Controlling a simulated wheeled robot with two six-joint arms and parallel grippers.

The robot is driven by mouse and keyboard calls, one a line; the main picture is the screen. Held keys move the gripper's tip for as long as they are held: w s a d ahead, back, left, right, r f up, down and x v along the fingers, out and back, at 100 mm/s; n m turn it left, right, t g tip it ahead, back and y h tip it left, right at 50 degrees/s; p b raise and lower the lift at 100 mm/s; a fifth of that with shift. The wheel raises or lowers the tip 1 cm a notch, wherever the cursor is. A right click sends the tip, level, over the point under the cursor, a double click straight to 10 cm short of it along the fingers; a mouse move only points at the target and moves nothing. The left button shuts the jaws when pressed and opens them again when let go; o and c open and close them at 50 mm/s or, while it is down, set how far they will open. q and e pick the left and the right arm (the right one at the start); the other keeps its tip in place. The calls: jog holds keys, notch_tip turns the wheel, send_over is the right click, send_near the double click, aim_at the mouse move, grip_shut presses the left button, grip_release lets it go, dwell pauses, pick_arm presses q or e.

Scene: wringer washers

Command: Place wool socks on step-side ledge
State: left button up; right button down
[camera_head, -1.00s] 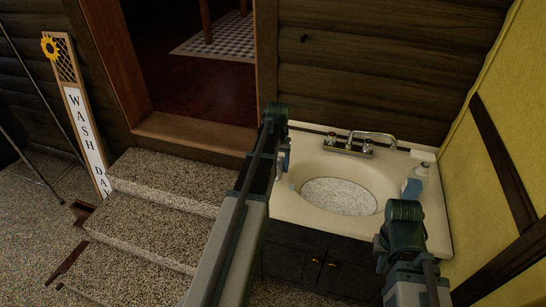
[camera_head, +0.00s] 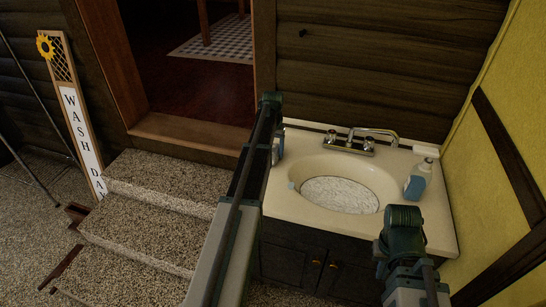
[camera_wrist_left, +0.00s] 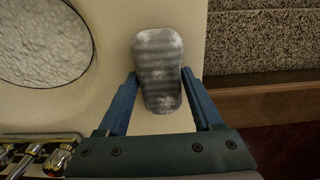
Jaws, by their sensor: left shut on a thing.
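The wool socks (camera_wrist_left: 158,70) show in the left wrist view as a grey, pale-patched bundle between the two blue fingers. My left gripper (camera_wrist_left: 158,78) is shut on them, above the pale counter strip beside the basin. In the head view my left gripper (camera_head: 278,150) hangs at the sink's left edge, mostly hidden by its own arm. The pale ledge (camera_wrist_left: 125,30) lies between the basin and the stone steps (camera_head: 150,205). Whether the socks touch it, I cannot tell. The end of my right arm (camera_head: 403,235) is in front of the sink cabinet; its fingers are hidden.
The sink basin (camera_head: 340,194) has a chrome faucet (camera_head: 350,140) behind it. A blue soap bottle (camera_head: 416,182) stands at the counter's right. A wooden door threshold (camera_head: 185,135) tops the steps. A "WASH DAY" sign (camera_head: 80,125) leans at the left.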

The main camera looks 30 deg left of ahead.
aim_at(273, 150)
pick_arm(q)
jog(key=shift+f, duration=0.2)
jog(key=shift+f, duration=0.25)
jog(key=o, duration=1.4)
jog(key=shift+r, duration=0.2)
notch_tip(273, 150, up, 12)
jog(key=p, duration=1.2)
